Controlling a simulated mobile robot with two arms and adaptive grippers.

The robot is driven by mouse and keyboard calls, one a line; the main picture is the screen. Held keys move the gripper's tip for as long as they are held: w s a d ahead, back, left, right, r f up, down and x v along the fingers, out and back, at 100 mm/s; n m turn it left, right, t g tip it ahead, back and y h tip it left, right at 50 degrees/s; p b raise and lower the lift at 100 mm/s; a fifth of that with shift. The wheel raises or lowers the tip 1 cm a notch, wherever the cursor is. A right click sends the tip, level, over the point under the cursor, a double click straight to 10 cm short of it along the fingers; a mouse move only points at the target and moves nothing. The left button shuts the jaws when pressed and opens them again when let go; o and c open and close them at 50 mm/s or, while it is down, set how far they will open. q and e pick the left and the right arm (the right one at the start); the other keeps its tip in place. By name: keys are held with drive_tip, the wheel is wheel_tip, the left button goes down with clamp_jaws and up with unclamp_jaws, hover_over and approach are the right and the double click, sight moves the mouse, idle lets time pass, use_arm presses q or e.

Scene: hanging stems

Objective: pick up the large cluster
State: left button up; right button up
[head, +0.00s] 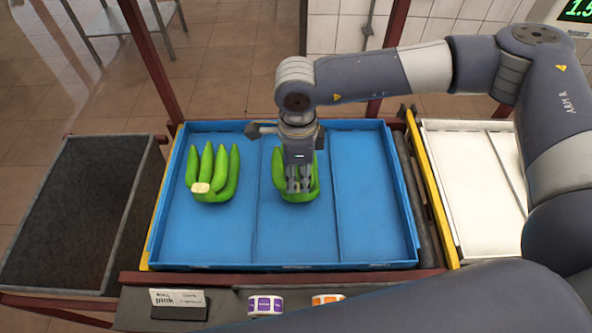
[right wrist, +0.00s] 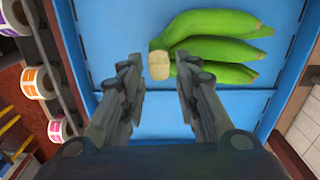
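A green banana cluster (head: 213,174) with several fingers and a pale cut crown lies in the left section of the blue tray (head: 232,265). A second green cluster (head: 279,170) lies in the middle section, partly hidden by my right gripper (head: 299,187). The hidden part leaves its full size unclear in the head view. In the right wrist view, a green cluster (right wrist: 215,42) with a pale crown lies just beyond the tips of my right gripper (right wrist: 158,82). The fingers are apart with nothing between them, pointing down over the tray. My left gripper is not in view.
The tray's right section (head: 375,195) is empty. A dark empty bench (head: 75,215) stands left and a white tray (head: 470,190) right. Label rolls (head: 266,305) and a small sign (head: 180,300) sit along the front edge. Red posts rise behind the tray.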

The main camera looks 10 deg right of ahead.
sight(298, 186)
wheel_tip(298, 186, down, 3)
drive_tip(key=shift+s+d+f+p, duration=0.1)
drive_tip(key=shift+d+f+p, duration=0.05)
drive_tip(key=shift+p, duration=0.9)
drive_tip(key=shift+f, duration=0.6)
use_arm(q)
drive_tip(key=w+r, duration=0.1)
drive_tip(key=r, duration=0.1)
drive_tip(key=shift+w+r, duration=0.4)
use_arm(e)
clamp_jaws()
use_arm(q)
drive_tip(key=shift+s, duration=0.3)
use_arm(e)
drive_tip(key=shift+r, duration=0.1)
